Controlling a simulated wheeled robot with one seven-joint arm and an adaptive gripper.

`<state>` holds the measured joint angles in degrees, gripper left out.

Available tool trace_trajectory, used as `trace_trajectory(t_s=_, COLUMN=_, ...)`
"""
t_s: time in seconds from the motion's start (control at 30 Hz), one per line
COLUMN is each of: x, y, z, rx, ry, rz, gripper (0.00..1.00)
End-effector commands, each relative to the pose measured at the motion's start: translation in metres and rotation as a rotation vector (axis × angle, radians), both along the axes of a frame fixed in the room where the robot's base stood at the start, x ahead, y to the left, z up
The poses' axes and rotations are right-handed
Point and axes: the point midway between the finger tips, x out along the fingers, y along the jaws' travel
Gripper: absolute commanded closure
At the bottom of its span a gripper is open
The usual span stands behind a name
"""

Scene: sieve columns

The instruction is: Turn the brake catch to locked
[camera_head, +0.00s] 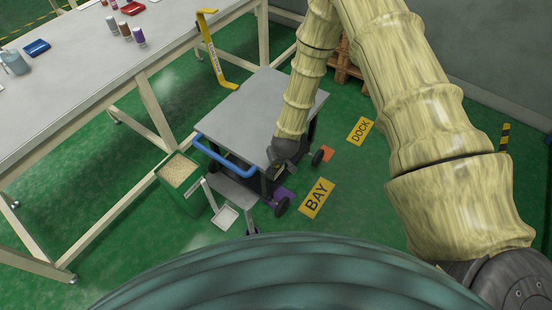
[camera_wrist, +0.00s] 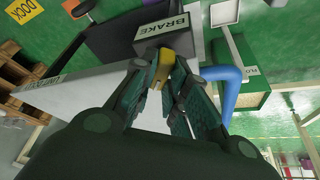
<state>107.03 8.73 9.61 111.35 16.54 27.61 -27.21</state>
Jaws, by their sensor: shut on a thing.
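A cart (camera_head: 262,103) with a grey top and a blue push handle (camera_head: 222,155) stands on the green floor. In the wrist view a grey box labelled BRAKE (camera_wrist: 165,32) sits at the cart's edge, with a yellow catch (camera_wrist: 164,62) sticking out of it. My gripper (camera_wrist: 163,82) is shut on the yellow catch. In the head view my gripper (camera_head: 283,152) is at the cart's near right corner and hides the brake box and catch. I cannot read from the frames whether the catch is locked.
A green bin of pale grains (camera_head: 180,172) stands left of the cart.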

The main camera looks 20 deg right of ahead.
Motion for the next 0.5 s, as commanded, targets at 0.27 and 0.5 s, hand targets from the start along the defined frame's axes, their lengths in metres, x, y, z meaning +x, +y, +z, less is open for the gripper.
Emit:
trace_trajectory(t_s=0.27, x=0.0004, y=0.0025, z=0.0014, rx=-0.002, ry=-0.001, rz=-0.259, gripper=1.0)
trace_trajectory(t_s=0.5, x=0.0009, y=0.004, z=0.0018, rx=-0.001, ry=-0.001, rz=-0.486, gripper=1.0)
